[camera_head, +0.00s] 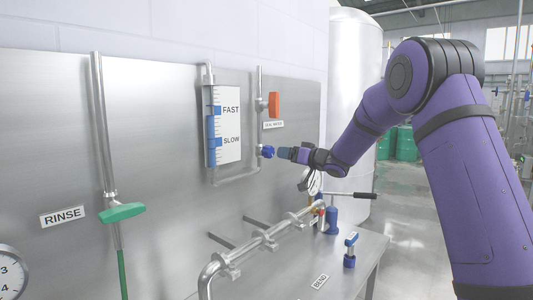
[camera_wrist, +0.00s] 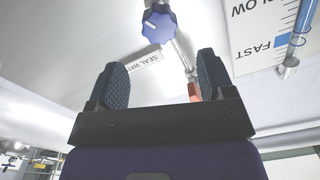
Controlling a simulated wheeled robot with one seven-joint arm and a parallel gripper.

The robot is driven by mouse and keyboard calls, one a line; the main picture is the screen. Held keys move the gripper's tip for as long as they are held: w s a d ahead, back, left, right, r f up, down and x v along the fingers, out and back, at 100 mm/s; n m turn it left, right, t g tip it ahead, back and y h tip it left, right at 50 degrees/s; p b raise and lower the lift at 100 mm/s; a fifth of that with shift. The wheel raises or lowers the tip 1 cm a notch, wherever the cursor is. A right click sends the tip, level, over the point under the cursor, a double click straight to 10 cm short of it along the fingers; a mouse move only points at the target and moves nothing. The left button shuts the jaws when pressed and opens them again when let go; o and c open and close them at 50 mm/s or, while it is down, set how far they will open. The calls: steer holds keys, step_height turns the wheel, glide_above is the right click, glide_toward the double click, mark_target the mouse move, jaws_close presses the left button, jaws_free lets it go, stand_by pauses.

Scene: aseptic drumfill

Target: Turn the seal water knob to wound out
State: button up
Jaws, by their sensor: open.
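The seal water knob is a blue lobed knob (camera_head: 267,152) on a thin pipe at the right of the steel panel. It also shows in the wrist view at the top centre as a blue knob (camera_wrist: 159,26) with a white mark. My gripper (camera_head: 284,153) is just right of the knob in the head view, with a small gap. In the wrist view its two dark textured fingers (camera_wrist: 158,84) are spread apart with nothing between them, and the knob lies beyond their tips. The SEAL WATER label (camera_head: 274,125) is above the knob.
A flow gauge (camera_head: 229,124) marked FAST and SLOW is left of the knob. An orange-red handle (camera_head: 274,104) is above it. A green RINSE handle (camera_head: 122,212) is at the left. Below, a steel bench (camera_head: 338,265) carries pipes and a blue valve (camera_head: 350,250).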

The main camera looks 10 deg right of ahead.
mark_target(271, 151)
steer(key=x, duration=0.9)
steer(key=shift+w+a, duration=0.1)
steer(key=shift+w, duration=0.05)
steer(key=c, duration=0.9)
